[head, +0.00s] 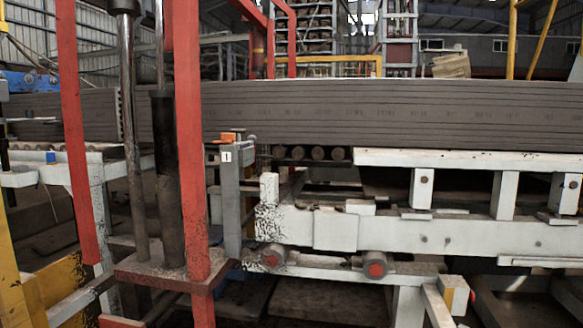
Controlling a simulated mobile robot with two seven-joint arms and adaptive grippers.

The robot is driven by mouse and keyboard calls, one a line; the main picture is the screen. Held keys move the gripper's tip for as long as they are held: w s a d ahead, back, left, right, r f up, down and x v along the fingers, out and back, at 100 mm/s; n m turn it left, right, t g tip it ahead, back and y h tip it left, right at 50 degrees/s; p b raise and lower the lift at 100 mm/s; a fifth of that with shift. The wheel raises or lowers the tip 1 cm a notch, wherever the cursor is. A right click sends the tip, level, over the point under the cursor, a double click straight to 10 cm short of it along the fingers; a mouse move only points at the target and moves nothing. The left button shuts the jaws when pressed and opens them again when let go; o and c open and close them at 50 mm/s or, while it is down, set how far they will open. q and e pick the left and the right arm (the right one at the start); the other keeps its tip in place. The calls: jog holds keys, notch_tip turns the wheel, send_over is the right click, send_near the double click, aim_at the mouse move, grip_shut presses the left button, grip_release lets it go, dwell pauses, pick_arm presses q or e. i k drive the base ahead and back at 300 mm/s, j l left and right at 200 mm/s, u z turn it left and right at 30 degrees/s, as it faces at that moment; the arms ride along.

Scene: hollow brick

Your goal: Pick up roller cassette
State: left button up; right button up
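Neither of my grippers shows in the head view. I cannot tell for sure which part is the roller cassette. A row of several dark rollers (318,153) sits under the long grey slab stack, at the left end of the white frame. Two grey cylinders with red end faces, one at left (273,256) and one at right (375,264), sit low on the white frame. Another row of rollers (60,156) shows at the far left under the grey slabs.
A long grey slab stack (400,112) spans the view. The white frame (420,232) fills the right. Red posts (190,140) and a dark vertical cylinder (167,180) stand close at left. An orange part (228,137) sits atop a grey post marked 1 (229,195).

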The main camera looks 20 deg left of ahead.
aim_at(242, 145)
jog(key=u, duration=0.4)
jog(key=i+j+u, duration=0.1)
jog(key=u, duration=0.75)
jog(key=i+j, duration=0.05)
